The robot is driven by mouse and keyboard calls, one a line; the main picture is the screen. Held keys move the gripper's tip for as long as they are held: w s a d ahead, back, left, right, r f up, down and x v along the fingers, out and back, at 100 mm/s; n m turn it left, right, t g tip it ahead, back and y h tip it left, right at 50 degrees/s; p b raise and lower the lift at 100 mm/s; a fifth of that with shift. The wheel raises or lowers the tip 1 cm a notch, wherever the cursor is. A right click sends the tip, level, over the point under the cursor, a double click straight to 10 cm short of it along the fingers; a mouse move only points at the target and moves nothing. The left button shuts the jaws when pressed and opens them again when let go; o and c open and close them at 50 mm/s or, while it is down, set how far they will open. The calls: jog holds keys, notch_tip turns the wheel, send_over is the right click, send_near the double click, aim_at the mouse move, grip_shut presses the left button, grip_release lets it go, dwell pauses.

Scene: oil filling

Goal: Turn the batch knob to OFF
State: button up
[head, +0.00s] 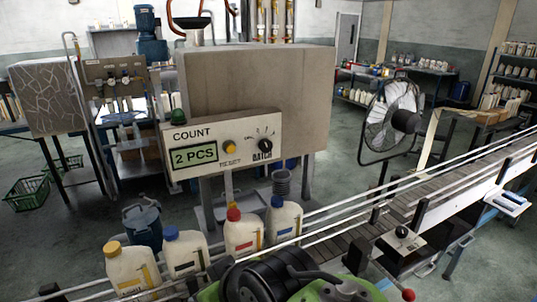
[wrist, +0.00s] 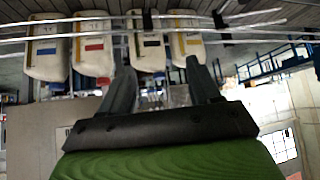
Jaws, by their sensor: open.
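The batch knob (head: 265,146) is a small black dial at the right of the white count panel (head: 223,138). "BATCH" is printed below it; the smaller marks around it are too small to read, so I cannot tell its setting. A display (head: 193,156) at the panel's left reads "2 PCS". In the wrist view, my gripper (wrist: 161,68) is open and empty, its fingers pointing toward the bottles. The knob is not seen there. In the head view my green and black arm is low at the bottom centre, below and apart from the panel; the fingertips cannot be made out.
Several white bottles (head: 247,235) with coloured caps stand along the conveyor (head: 390,218), between my arm and the panel. The panel is fixed on a large grey box (head: 258,90). A yellow button (head: 229,147) sits left of the knob, and a fan (head: 393,118) stands behind the conveyor.

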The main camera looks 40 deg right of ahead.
jog(key=w+d+r+t+b, duration=0.2)
jog(key=w+d+t+b, duration=0.1)
jog(key=w+d, duration=0.25)
jog(key=m+t+h+b, duration=0.3)
jog(key=t+h+b, duration=0.1)
jog(key=t+h, duration=0.25)
send_near(267, 147)
jog(key=shift+g, duration=0.45)
jog(key=p+x, duration=0.1)
jog(key=x, duration=0.1)
jog(key=p+x, duration=0.1)
jog(key=x, duration=0.2)
jog(key=p+x, duration=0.1)
jog(key=x, duration=0.2)
jog(key=shift+w+r+p, duration=0.2)
jog(key=shift+r+p, duration=0.15)
jog(key=shift+r, duration=0.05)
jog(key=c, duration=1)
jog(key=shift+a, duration=0.1)
jog(key=shift+c, duration=0.2)
